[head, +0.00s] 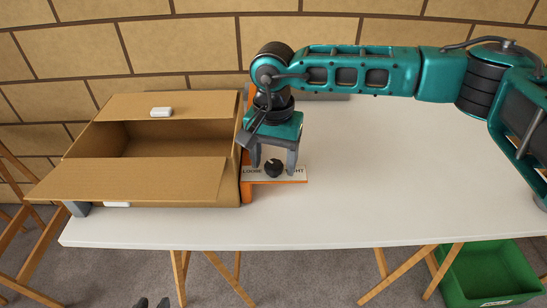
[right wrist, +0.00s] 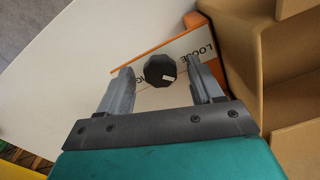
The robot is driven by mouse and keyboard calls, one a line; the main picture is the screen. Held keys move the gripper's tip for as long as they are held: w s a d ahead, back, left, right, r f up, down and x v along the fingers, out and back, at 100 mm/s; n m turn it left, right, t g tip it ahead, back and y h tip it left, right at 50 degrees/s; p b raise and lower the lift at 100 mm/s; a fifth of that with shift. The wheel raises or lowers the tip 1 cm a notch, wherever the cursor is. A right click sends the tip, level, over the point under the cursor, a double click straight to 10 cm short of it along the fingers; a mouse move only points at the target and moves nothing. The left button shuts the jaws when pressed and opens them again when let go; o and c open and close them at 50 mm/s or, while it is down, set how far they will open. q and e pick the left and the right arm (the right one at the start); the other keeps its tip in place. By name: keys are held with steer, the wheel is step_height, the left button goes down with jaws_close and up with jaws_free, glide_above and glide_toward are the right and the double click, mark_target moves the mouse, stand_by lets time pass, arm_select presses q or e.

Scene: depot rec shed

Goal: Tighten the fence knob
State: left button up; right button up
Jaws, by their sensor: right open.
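The fence knob (head: 274,168) is black and faceted, with a small pale mark on its top. It sits on a white label plate (head: 296,175) reading "LOOSE" at left and ending in "HT" at right, partly hidden by a finger. My right gripper (head: 273,170) is open and points down over the knob, one finger on each side. In the right wrist view, the knob (right wrist: 160,70) lies between the fingertips (right wrist: 160,69), with a gap on both sides.
An open cardboard box (head: 130,182) stands left of the knob, its front flap spread toward me. An orange fence (head: 247,185) stands between box and knob. The white tabletop (head: 400,190) is clear to the right. A green crate (head: 490,270) is on the floor at lower right.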

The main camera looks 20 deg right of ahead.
steer(key=c, duration=1.1)
